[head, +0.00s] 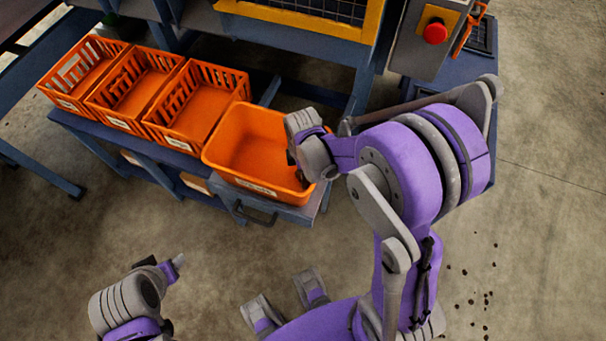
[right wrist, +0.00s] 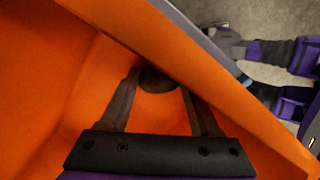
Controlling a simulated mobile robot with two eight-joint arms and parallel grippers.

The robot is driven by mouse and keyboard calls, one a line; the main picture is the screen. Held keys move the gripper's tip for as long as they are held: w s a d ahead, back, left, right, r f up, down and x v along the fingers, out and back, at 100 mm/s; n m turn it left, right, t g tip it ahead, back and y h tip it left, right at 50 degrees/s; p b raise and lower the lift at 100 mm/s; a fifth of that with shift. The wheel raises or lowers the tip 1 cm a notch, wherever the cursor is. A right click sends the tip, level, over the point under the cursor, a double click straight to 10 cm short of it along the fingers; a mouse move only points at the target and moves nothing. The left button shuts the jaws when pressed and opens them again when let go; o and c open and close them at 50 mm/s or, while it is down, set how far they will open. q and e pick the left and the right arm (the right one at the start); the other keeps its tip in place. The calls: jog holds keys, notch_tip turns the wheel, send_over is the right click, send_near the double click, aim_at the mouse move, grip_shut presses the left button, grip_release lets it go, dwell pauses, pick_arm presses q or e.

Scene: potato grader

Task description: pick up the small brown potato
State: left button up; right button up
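The small brown potato (right wrist: 155,80) shows dark and round in the right wrist view, low in the orange bin beside a wall. My right gripper (right wrist: 160,85) reaches into the bin with its fingers spread, one on each side of the potato. The left fingertip is close to the potato, and I cannot tell whether it touches; a small gap shows on the right. In the head view my right gripper (head: 294,158) is at the right side of the orange bin (head: 225,165), and the potato is hidden. My left gripper (head: 168,265) hangs over the floor, away from the bins.
Several orange slotted crates (head: 180,142) stand in a row left of the bin on a blue bench (head: 130,145). A control box with a red button (head: 435,31) is at the upper right. The wall of the bin (right wrist: 215,85) runs close beside the right fingers. Open floor lies in front.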

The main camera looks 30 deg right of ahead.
jog(key=c, duration=0.7)
jog(key=shift+r, duration=0.1)
notch_tip(320, 180, up, 10)
jog(key=shift+f+p, duration=0.1)
jog(key=shift+p, duration=0.6)
